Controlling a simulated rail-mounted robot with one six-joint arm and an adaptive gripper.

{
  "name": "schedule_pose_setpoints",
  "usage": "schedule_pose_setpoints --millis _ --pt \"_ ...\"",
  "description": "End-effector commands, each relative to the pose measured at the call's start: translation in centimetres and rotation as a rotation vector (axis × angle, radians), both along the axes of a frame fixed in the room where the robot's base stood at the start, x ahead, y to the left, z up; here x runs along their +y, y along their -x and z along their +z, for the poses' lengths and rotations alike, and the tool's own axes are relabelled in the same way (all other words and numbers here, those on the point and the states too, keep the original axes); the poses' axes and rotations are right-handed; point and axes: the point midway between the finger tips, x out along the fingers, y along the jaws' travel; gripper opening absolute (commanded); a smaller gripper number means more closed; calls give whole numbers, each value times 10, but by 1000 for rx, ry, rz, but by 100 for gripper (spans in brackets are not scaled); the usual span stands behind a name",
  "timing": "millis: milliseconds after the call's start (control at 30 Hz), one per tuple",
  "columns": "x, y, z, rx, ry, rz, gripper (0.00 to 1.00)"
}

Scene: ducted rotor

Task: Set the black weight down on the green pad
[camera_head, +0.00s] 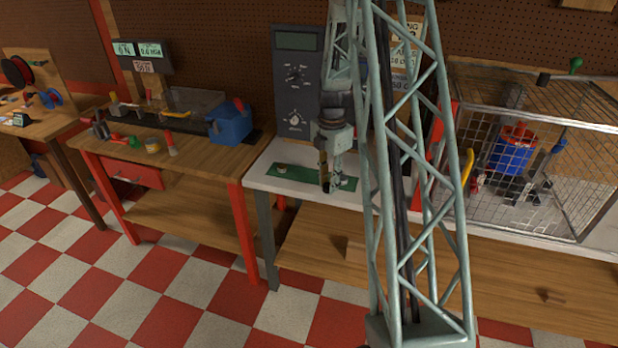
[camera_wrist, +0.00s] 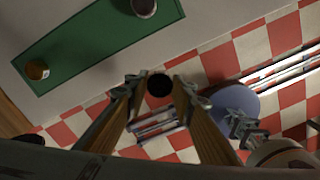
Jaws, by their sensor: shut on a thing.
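The black weight (camera_wrist: 159,84) is between the fingertips of my gripper (camera_wrist: 158,92), which is shut on it. In the wrist view it shows against the floor, off the pad's edge. The green pad (camera_wrist: 90,42) lies on the pale bench top at the upper left of that view. The pad also shows in the head view (camera_head: 296,183), partly behind my gripper (camera_head: 325,180). A small brass-coloured weight (camera_wrist: 38,70) stands on the pad's left end. A dark-topped metallic piece (camera_wrist: 143,7) stands towards its other end, cut off by the frame.
A tall grey meter (camera_head: 297,75) stands at the bench's back. A wire cage (camera_head: 540,150) with a red and blue device (camera_head: 512,150) is to the right. A wooden bench with a blue box (camera_head: 230,122) is to the left. Checkered floor lies in front.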

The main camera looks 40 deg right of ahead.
Motion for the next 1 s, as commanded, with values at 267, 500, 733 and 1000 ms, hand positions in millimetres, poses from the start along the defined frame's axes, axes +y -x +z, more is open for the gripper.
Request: schedule_pose_setpoints --millis 267,500,733,1000 --pt "-1 -3 0 -1 0 1 13" --pt "-8 -23 -3 0 0 1 13" --pt "-21 -58 -6 -1 1 1 13" --pt "-34 -98 -10 -1 0 1 13"
